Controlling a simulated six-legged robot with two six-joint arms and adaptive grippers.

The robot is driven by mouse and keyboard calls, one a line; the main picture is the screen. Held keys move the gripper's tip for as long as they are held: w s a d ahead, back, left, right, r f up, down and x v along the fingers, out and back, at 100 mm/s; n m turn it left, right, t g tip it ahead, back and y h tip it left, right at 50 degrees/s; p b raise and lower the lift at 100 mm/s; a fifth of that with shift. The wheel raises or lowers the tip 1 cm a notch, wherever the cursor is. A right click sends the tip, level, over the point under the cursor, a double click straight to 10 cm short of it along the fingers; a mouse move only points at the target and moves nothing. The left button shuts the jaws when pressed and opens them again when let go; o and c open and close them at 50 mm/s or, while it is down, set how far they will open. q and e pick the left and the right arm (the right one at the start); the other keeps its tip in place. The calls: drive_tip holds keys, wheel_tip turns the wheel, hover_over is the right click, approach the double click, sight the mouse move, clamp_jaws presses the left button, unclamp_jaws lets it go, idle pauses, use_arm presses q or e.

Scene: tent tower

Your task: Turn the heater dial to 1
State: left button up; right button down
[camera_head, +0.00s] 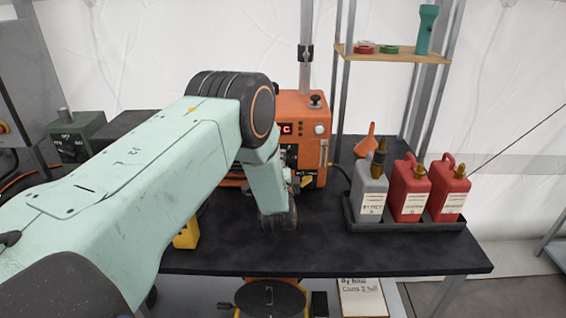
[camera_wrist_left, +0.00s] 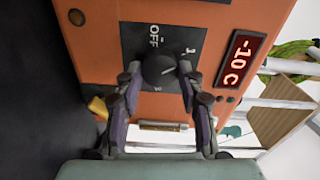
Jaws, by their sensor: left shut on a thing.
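The orange heater (camera_head: 306,108) stands at the back of the dark table, partly hidden by my left arm. In the left wrist view the heater front (camera_wrist_left: 84,45) appears turned sideways. Its round black dial (camera_wrist_left: 160,68) sits on a dark plate (camera_wrist_left: 133,38) with OFF and a partly visible mark, perhaps 1, beside it. My left gripper (camera_wrist_left: 160,76) is shut on the dial, one finger on each side. A small light mark shows on the dial's edge; I cannot tell its exact setting. The red display (camera_wrist_left: 240,60) reads -10 C. My right gripper is not in view.
A black tray (camera_head: 408,228) holds a grey can (camera_head: 368,190) and two red cans on the right. An orange funnel (camera_head: 366,142) stands behind them. A wooden shelf (camera_head: 395,54) is above. The table's front right (camera_head: 400,255) is clear.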

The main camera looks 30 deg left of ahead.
use_arm(q)
drive_tip(key=shift+w+a+r, duration=0.1)
drive_tip(key=shift+a+r, duration=0.1)
drive_tip(key=shift+r, duration=0.05)
idle(0.3)
drive_tip(key=o, duration=1.2)
drive_tip(key=shift+f, duration=0.25)
drive_tip(key=shift+d, duration=0.2)
drive_tip(key=v, duration=1.2)
drive_tip(key=shift+a+r, duration=0.1)
drive_tip(key=shift+a, duration=0.05)
drive_tip(key=shift+c, duration=0.2)
